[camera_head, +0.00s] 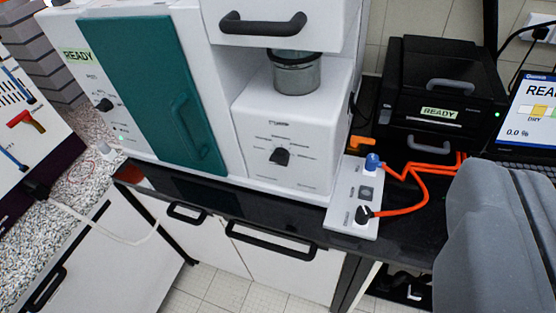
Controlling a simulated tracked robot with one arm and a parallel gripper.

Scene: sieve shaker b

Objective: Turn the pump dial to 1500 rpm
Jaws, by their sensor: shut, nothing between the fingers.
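Three machine parts with dials are in view, and I cannot read which belongs to the pump. A small white panel (345,208) has a blue knob (372,162) at its top and a black dial (364,214) with a white mark near its bottom. Orange tubing runs from this panel to the right. The white block in the middle has a black dial (280,156) with printed marks around it, too small to read. My gripper (490,175) shows as large grey parts at the lower right; it is shut and empty, apart from every dial.
A white cabinet with a teal door (150,95) and its own black knob (104,104) stands left. A black READY box (440,85) and a screen (530,110) are at the right. The orange tubing (425,180) lies between the panel and my gripper. Floor shows below the bench.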

